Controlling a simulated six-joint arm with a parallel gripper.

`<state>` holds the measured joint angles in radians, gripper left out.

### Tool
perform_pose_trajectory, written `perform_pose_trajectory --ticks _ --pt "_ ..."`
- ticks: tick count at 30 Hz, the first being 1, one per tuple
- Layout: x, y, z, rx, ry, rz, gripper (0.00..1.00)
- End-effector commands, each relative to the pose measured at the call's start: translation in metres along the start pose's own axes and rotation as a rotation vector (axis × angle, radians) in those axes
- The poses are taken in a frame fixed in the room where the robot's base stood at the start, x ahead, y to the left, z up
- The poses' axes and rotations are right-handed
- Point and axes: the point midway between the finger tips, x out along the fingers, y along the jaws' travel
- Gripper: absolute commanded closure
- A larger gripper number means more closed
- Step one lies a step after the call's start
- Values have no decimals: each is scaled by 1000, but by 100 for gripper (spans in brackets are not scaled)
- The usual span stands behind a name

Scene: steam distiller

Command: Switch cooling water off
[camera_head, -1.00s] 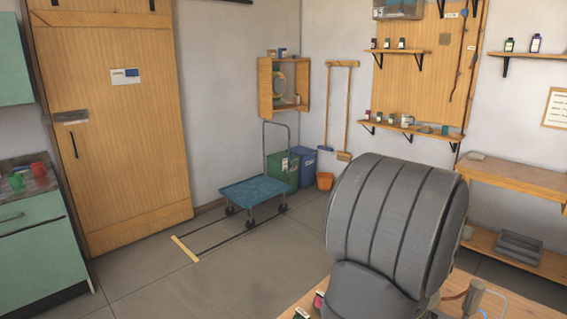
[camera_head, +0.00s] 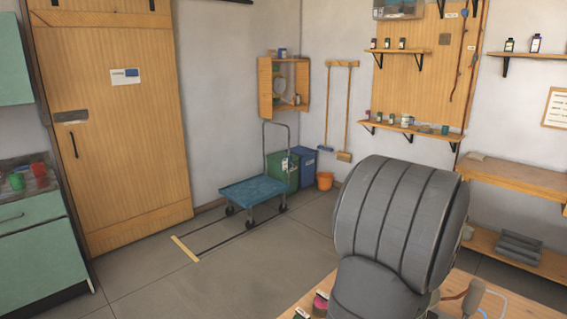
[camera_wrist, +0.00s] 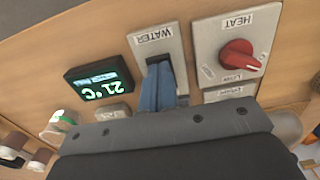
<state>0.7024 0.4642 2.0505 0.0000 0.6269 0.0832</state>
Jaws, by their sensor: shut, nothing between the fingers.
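The white WATER plate (camera_wrist: 148,42) is in the wrist view, its lettering upside down. My gripper (camera_wrist: 160,68) has its two blue fingers together, with nothing between them. The tips are at the dark opening in the WATER plate and cover most of it, so the switch and its position are hidden. I cannot tell whether the tips touch it. In the head view my large grey arm hides the gripper and the plate.
Beside the WATER plate are the HEAT plate with a red knob (camera_wrist: 236,55) and a dark display (camera_wrist: 97,80) reading 21 °C. Bottles (camera_wrist: 14,142) stand at the lower left. In the head view, a blue cart (camera_head: 252,190) stands on the floor away from the wooden table (camera_head: 452,292).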

Motion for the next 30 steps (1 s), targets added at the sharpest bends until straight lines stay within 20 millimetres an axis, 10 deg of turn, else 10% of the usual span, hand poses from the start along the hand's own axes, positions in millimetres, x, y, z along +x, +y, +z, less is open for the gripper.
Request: perform_pose_trajectory --ticks 14,30 --pt "2 0 0 0 1 0 100" --pt "-40 0 0 0 2 0 100"
